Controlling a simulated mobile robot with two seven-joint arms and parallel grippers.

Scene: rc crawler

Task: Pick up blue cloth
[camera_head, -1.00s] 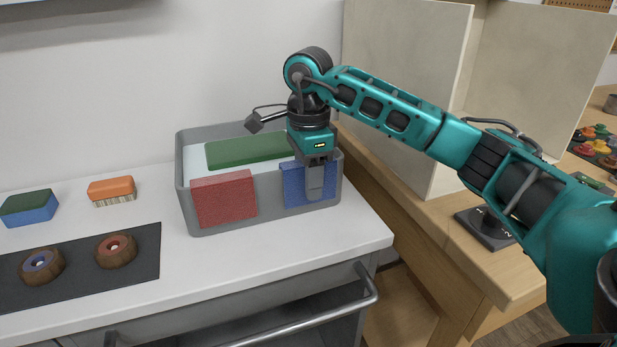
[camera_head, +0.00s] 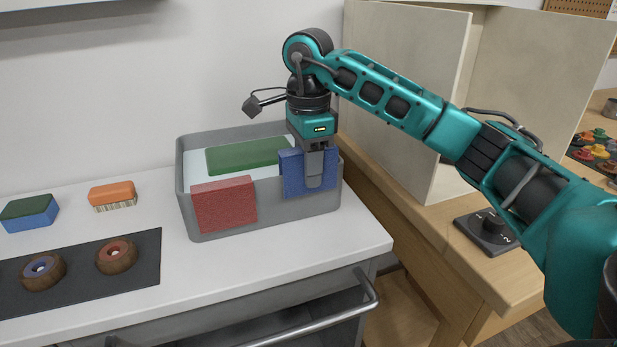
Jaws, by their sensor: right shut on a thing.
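The blue cloth (camera_head: 294,175) hangs over the front wall of the grey bin (camera_head: 270,215), near its right end. My right gripper (camera_head: 315,182) points down over the cloth's upper part, with one finger in front of it. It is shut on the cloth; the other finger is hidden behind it. The cloth's top edge stands a little above the bin's rim, and its lower part still covers the bin's front face. My left gripper is not in view.
A red cloth (camera_head: 224,204) hangs over the bin's front left, and a green one (camera_head: 250,155) lies at its back. A sponge (camera_head: 29,213), an orange brush (camera_head: 112,194) and two round wooden items (camera_head: 116,257) sit left. A board (camera_head: 400,90) stands right.

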